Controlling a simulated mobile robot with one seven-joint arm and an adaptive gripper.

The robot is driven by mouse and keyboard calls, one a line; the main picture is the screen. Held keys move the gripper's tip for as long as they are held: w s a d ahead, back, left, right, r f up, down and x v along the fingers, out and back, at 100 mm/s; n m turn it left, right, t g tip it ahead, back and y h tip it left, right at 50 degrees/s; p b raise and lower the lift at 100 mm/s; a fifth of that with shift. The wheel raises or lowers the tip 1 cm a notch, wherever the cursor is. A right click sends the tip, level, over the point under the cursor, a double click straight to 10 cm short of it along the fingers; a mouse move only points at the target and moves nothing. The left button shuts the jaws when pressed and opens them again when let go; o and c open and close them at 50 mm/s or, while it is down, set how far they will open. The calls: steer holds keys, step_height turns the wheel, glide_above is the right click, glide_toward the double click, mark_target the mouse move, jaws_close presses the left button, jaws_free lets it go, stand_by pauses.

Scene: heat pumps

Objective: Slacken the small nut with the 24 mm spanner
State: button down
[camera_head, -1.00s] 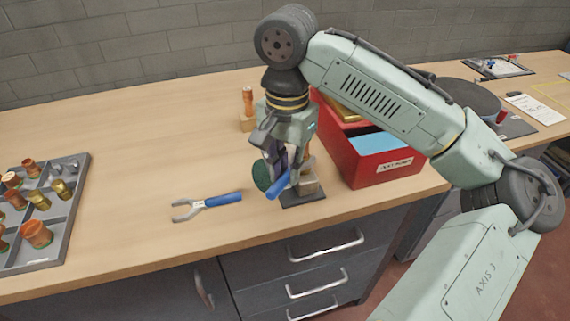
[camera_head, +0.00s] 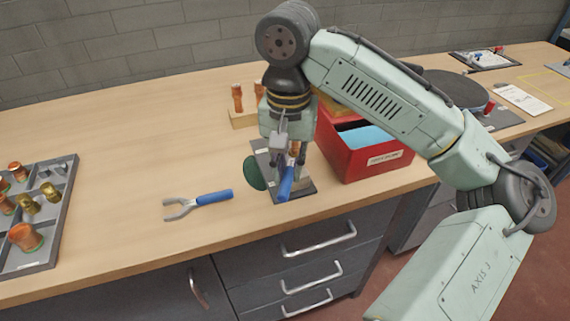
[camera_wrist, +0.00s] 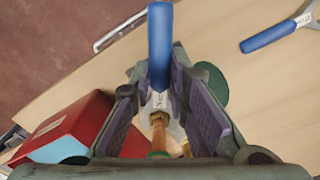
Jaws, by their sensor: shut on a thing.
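My gripper (camera_head: 290,162) is shut on a blue-handled spanner (camera_head: 286,187), above the dark base plate (camera_head: 306,190) near the bench's front edge. In the wrist view the spanner (camera_wrist: 160,45) lies between the fingers of my gripper (camera_wrist: 160,88), its handle pointing to the top of the picture. A copper pipe (camera_wrist: 159,136) with green and brass-coloured parts shows just behind the spanner's labelled end. A second blue-handled spanner (camera_head: 213,197) lies on the bench to the left. I cannot read either size label.
A red box (camera_head: 372,164) with blue contents stands close on the right. A dark green round thing (camera_head: 254,173) is left of my gripper. A wooden block with copper pieces (camera_head: 240,117) stands behind. A grey tray of fittings (camera_head: 62,208) is far left. The bench's middle is clear.

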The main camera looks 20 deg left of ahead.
steer(key=shift+d+n, duration=0.5)
steer(key=shift+n, duration=0.3)
steer(key=shift+d, duration=0.1)
steer(key=shift+w+d+n, duration=0.2)
steer(key=shift+d+n, duration=0.25)
steer(key=shift+n, duration=0.5)
steer(key=shift+w+d+n, duration=0.25)
steer(key=shift+d+n, duration=0.2)
steer(key=shift+n, duration=0.45)
steer(key=shift+w+d+n, duration=0.2)
steer(key=shift+d+n, duration=0.25)
steer(key=shift+n, duration=0.5)
steer(key=shift+a, duration=0.1)
steer(key=shift+s+m, duration=0.15)
steer(key=shift+m, duration=0.15)
steer(key=shift+s+d, duration=0.7)
steer(key=shift+s, duration=0.2)
steer(key=shift+s+d, duration=0.7)
steer(key=shift+s, duration=0.2)
step_height(320, 180, up, 12)
steer(key=shift+f, duration=0.25)
